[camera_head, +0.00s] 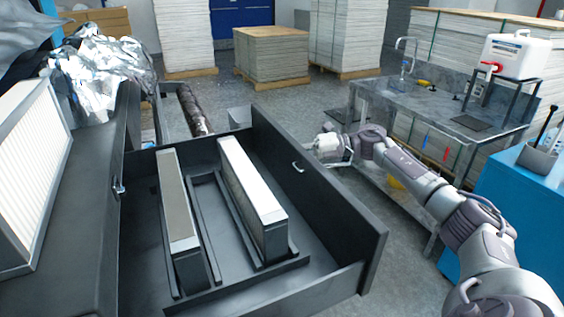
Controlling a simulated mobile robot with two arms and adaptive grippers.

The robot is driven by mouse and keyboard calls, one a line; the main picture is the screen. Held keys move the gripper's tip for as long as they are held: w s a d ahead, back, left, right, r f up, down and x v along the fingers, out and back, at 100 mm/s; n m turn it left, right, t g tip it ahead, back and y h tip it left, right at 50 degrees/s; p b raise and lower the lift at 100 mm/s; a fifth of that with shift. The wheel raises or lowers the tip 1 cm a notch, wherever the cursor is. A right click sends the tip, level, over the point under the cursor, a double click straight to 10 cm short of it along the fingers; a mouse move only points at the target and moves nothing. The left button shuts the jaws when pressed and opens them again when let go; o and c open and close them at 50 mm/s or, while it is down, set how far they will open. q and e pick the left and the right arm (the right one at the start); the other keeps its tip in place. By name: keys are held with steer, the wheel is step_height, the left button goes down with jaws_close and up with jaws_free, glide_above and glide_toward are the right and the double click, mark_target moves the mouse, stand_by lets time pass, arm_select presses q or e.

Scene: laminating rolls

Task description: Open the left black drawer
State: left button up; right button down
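A large black drawer (335,280) stands pulled out in the middle of the view. Two long pale-topped blocks lie in it, a left one (173,195) and a right one (250,185). A small silver handle (298,167) shows on its right panel. Another silver handle (118,188) is on the face of the dark cabinet (80,215) at the left. My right gripper (312,148) is just beyond the right panel, apart from the silver handle there. Its fingers are too small to tell open from shut. My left gripper is out of view.
A grey metal work table (365,92) with a white canister (515,55) stands at the back right. A blue cabinet (500,195) is at the right. Crumpled foil (105,70) lies at the left. Stacked sheets (270,55) stand behind; grey floor lies between.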

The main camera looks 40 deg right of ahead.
steer(key=shift+d, duration=0.1)
stand_by(0.3)
steer(key=c, duration=1.2)
jaws_free()
steer(key=shift+s+d, duration=0.1)
steer(key=v, duration=1.2)
